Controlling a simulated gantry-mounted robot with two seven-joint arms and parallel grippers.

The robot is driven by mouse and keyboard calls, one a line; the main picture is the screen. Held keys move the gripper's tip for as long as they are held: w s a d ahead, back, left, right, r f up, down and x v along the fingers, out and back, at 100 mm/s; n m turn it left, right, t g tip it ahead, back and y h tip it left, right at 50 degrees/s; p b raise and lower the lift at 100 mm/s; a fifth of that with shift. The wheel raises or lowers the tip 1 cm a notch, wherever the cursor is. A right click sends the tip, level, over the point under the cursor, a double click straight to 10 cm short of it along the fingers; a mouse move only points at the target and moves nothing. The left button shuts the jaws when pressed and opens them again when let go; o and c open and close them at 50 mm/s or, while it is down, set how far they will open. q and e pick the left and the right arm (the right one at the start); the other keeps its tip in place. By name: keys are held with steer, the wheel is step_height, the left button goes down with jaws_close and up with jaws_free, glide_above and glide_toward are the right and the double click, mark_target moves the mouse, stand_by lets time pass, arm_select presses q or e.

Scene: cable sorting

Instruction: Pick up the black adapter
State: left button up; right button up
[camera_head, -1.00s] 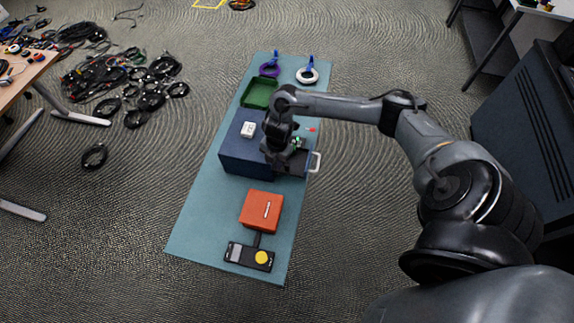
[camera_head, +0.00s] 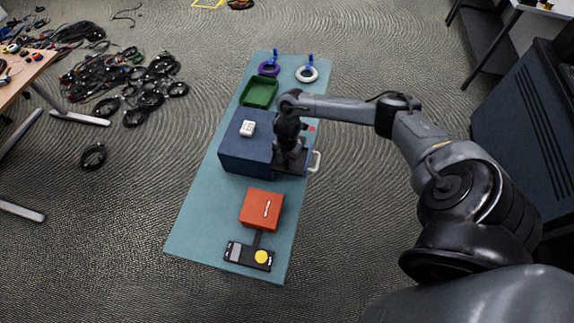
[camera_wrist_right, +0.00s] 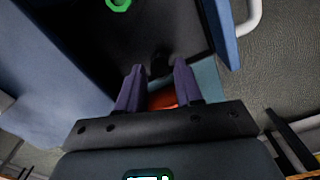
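My right gripper (camera_head: 290,158) is over the open drawer (camera_head: 292,170) of the blue box, pointing down. In the right wrist view its two purple-grey fingers (camera_wrist_right: 158,78) are spread apart. A small dark shape (camera_wrist_right: 160,64) shows between the fingertips, against the drawer's black interior; it may be the black adapter, but I cannot tell its outline or whether the fingers touch it. A green ring-shaped thing (camera_wrist_right: 118,4) lies at the top of that view. In the head view the gripper hides most of the drawer's inside. My left gripper is not in view.
A red-orange box (camera_head: 262,208) and a black device with a yellow disc (camera_head: 261,256) are in front. The drawer's white handle (camera_head: 316,161) sticks out right.

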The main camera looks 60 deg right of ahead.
steer(key=shift+f, duration=1.2)
jaws_close()
steer(key=shift+r, duration=0.1)
